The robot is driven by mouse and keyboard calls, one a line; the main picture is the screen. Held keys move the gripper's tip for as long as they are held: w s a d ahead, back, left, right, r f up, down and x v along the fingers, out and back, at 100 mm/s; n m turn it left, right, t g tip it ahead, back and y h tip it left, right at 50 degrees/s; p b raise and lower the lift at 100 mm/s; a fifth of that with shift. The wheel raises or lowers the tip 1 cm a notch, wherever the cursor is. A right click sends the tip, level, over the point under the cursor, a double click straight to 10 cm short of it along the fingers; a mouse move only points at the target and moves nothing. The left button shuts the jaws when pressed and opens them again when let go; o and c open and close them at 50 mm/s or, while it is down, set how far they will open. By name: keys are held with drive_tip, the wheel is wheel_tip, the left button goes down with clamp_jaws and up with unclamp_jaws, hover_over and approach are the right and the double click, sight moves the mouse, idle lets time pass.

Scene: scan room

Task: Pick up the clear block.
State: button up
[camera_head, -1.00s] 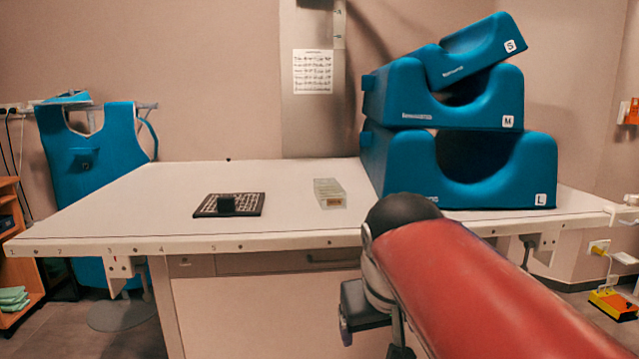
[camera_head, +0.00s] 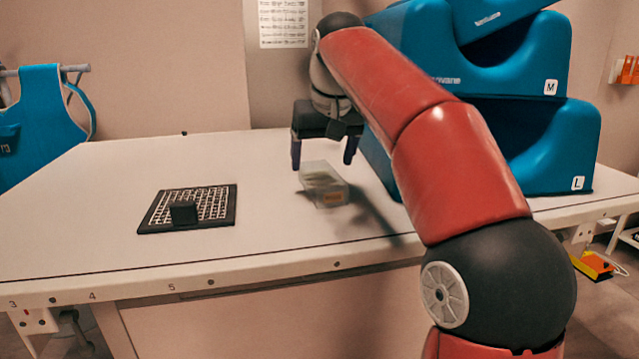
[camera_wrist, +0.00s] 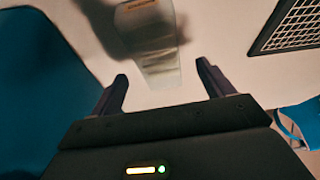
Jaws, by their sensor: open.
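The clear block (camera_head: 325,186) lies on the white table, right of the black grid plate. It is see-through with a small orange label on its near face. My gripper (camera_head: 324,165) is open above and just behind the block, with fingers pointing down. In the wrist view the clear block (camera_wrist: 150,45) lies beyond the two spread fingertips of my gripper (camera_wrist: 161,78), roughly between their lines. Nothing is held. Whether the fingertips are level with the block I cannot tell.
The black grid plate (camera_head: 223,204) with a small black cube (camera_head: 184,212) on it lies to the left. Stacked blue cushions (camera_head: 535,140) stand close on the right. The white table (camera_head: 90,220) is bare at left and front. A blue apron (camera_head: 45,115) hangs far left.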

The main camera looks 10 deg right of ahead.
sight(322, 172)
drive_tip(key=x, duration=0.4)
drive_tip(key=shift+d+f+b, duration=0.15)
drive_tip(key=shift+f+b, duration=0.15)
drive_tip(key=shift+b, duration=0.1)
drive_tip(key=c, duration=1.2)
drive_tip(key=shift+r, duration=0.1)
drive_tip(key=shift+c, duration=0.7)
drive_tip(key=shift+r, duration=0.1)
